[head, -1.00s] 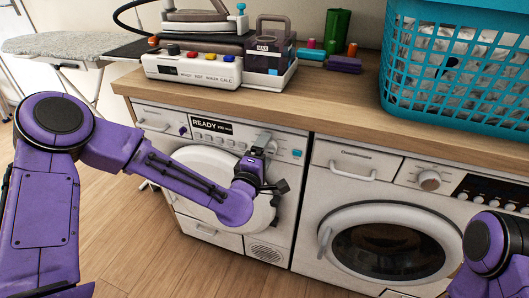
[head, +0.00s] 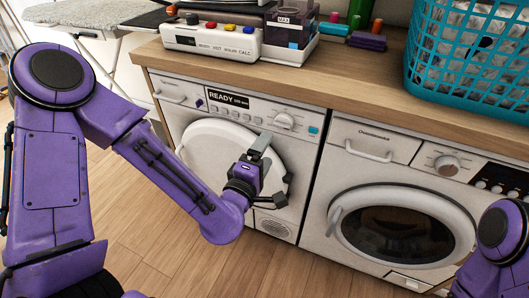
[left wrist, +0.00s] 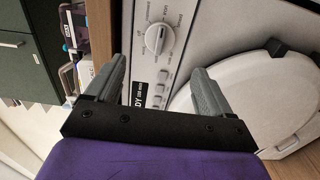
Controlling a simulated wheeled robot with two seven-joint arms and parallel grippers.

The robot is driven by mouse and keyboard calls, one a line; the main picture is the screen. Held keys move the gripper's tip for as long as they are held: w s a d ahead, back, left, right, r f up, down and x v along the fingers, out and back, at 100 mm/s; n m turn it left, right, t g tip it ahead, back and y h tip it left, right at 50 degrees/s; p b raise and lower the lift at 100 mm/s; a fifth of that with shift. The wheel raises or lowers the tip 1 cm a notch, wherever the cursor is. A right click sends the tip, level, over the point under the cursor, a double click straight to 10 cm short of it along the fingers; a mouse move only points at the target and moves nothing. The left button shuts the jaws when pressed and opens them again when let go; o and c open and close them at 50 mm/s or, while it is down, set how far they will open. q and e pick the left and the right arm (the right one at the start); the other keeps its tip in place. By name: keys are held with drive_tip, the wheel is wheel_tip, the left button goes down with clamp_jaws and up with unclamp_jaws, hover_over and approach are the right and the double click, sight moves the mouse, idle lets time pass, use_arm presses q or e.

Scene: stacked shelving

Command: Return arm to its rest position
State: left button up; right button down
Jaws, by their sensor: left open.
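My left gripper (head: 255,160) is in front of the left machine, near its round white door (head: 205,150). In the left wrist view its two grey fingers (left wrist: 160,85) are spread apart with nothing between them. That view also shows the machine's round knob (left wrist: 158,38) and its panel ahead of the fingers. My purple left arm (head: 165,165) reaches in from the left of the head view and bends down toward the machine. Part of my right arm (head: 495,245) shows at the lower right, but its gripper is out of view.
A wooden worktop (head: 330,85) runs above both machines. It holds a steam iron station (head: 210,38), thread spools and a teal laundry basket (head: 425,75). A second machine with a dark round door (head: 405,232) stands right. The wooden floor (head: 180,260) is clear. An ironing board (head: 85,14) stands behind.

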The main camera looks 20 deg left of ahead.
use_arm(q)
drive_tip(key=s+a+f+m+g+y, duration=0.1)
drive_tip(key=s+a+f+m+g, duration=0.3)
drive_tip(key=f, duration=0.5)
drive_tip(key=s+a+f+m+g+y, duration=0.1)
drive_tip(key=s+a+f+m+g, duration=0.1)
drive_tip(key=s+f+g, duration=0.5)
drive_tip(key=s+a+f+m+g, duration=0.1)
drive_tip(key=s+a+f+m, duration=0.3)
drive_tip(key=f, duration=0.8)
drive_tip(key=s+a+f+m+g+y, duration=0.1)
drive_tip(key=s+f, duration=0.1)
drive_tip(key=s, duration=0.4)
drive_tip(key=s+a+f+g+y, duration=0.1)
drive_tip(key=s+a+f+g, duration=0.15)
drive_tip(key=s, duration=0.35)
wheel_tip(320, 180, up, 12)
drive_tip(key=p, duration=1.2)
drive_tip(key=shift+w+d+f+t, duration=0.15)
drive_tip(key=shift+w+d+t, duration=0.1)
drive_tip(key=shift+d+t, duration=0.15)
